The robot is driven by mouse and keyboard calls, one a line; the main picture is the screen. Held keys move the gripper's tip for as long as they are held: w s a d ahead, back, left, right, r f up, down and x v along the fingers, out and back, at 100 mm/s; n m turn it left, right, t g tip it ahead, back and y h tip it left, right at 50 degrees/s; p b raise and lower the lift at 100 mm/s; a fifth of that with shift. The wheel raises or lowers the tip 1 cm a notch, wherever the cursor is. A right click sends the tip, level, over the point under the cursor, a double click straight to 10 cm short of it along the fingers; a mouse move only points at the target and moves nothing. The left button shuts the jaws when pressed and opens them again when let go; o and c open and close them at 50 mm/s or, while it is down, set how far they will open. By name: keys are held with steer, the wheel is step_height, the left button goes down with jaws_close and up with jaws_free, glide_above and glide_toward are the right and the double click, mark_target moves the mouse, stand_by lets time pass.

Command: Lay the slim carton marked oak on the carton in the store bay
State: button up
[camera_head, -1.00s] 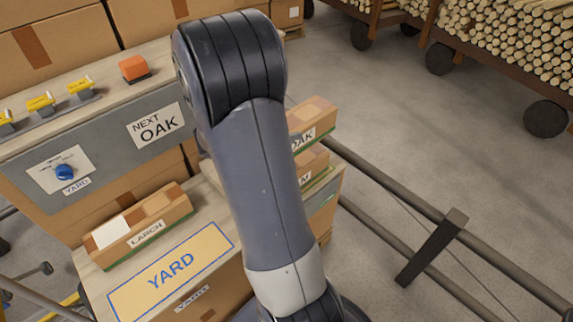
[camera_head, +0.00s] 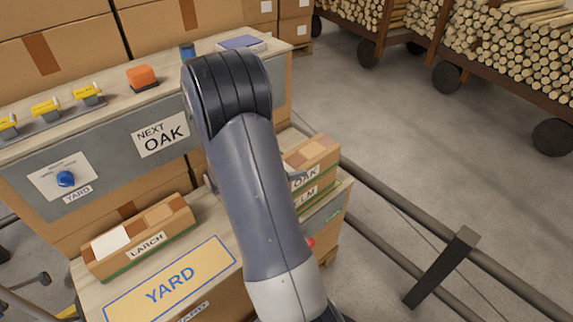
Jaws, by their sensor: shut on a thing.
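The slim carton marked OAK (camera_head: 320,154) is brown cardboard, at the right end of the bench, partly behind my arm. It lies level on, or very close above, the carton marked ELM (camera_head: 325,187); I cannot tell whether they touch.
A carton marked LARCH (camera_head: 144,244) stands behind the YARD plate (camera_head: 170,280). An orange block (camera_head: 142,77) sits on the shelf above. Rails (camera_head: 400,205) run along the right, beside open floor.

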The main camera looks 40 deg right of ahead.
steer(key=o, duration=1.6)
steer(key=shift+f, duration=0.1)
steer(key=shift+a+r, duration=0.25)
steer(key=p+v, duration=0.2)
steer(key=v, duration=0.9)
steer(key=shift+a, duration=0.25)
steer(key=b+x, duration=0.2)
steer(key=x, duration=1)
steer(key=shift+d+f, duration=0.1)
steer(key=shift+d, duration=0.05)
steer(key=shift+r+p, duration=0.45)
steer(key=shift+r, duration=1.15)
